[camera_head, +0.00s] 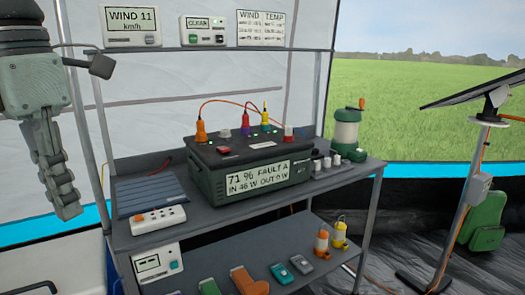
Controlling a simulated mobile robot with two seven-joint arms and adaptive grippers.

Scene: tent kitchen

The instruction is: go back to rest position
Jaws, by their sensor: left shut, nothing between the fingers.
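My left gripper (64,192) hangs at the left edge of the head view, fingers pointing down. Its fingers are together and hold nothing. It is in the air to the left of the shelf rack, apart from it. My right gripper does not show in this view.
A grey metal rack (135,240) stands in the middle. It bears a dark power box (205,185), a power strip (158,219), a solar panel (150,194) and a green lantern (346,132). A tilted panel on a pole (462,205) stands at the right.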

